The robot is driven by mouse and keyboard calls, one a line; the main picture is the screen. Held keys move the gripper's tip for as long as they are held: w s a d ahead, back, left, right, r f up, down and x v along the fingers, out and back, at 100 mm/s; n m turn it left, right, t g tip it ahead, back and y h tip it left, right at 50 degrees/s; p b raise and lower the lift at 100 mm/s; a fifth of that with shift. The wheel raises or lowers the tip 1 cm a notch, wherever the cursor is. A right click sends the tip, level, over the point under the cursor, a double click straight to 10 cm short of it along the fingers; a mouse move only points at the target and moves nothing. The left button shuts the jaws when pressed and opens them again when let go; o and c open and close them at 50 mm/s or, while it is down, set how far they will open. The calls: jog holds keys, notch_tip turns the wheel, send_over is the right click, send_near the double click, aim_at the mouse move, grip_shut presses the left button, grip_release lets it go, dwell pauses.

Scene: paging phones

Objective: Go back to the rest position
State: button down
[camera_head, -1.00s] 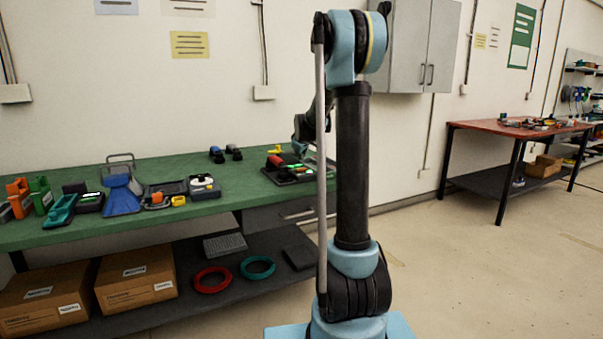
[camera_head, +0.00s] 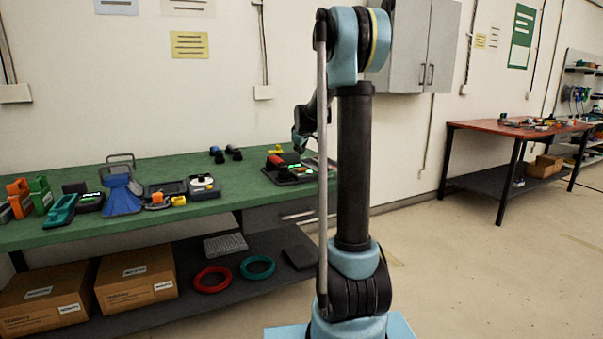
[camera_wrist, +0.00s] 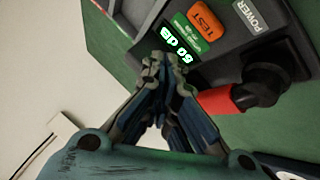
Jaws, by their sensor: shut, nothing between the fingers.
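My gripper (camera_wrist: 158,68) is shut and empty in the wrist view, with its fingertips together. It is above a dark device (camera_wrist: 232,45) that has a lit green display reading about "69 dB" (camera_wrist: 175,43), an orange TEST button (camera_wrist: 206,20) and a grey POWER button (camera_wrist: 250,15). A black knob-like part (camera_wrist: 262,85) with a red piece (camera_wrist: 217,99) is beside the fingers. In the head view the device (camera_head: 290,171) sits at the right end of the green bench (camera_head: 225,212). My forearm hangs above it, and my column hides part of the gripper area.
Phones, a blue stand (camera_head: 122,196) and other devices crowd the bench's left half. Two small dark items (camera_head: 226,154) lie near the wall. Cardboard boxes (camera_head: 135,277), a red ring (camera_head: 212,279) and a teal ring (camera_head: 257,267) are on the lower shelf. A red-topped table (camera_head: 500,128) stands at right.

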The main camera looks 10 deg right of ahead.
jog(key=s+f+m+g, duration=0.2)
jog(key=s, duration=1.4)
jog(key=s+f+m+g, duration=0.2)
jog(key=s+m, duration=0.1)
jog(key=s, duration=1.3)
jog(key=s+f+m+g, duration=0.1)
jog(key=s+f, duration=0.3)
jog(key=s, duration=0.4)
jog(key=s+f+m+g, duration=0.1)
jog(key=s+f, duration=0.4)
jog(key=s, duration=0.3)
jog(key=s+d+f+m+g, duration=0.1)
jog(key=s+f, duration=0.3)
jog(key=s, duration=0.4)
jog(key=shift+s+f+m, duration=0.2)
jog(key=shift+f+m, duration=0.1)
jog(key=shift+m, duration=0.1)
jog(key=shift+w+f, duration=0.2)
jog(key=shift+w, duration=0.3)
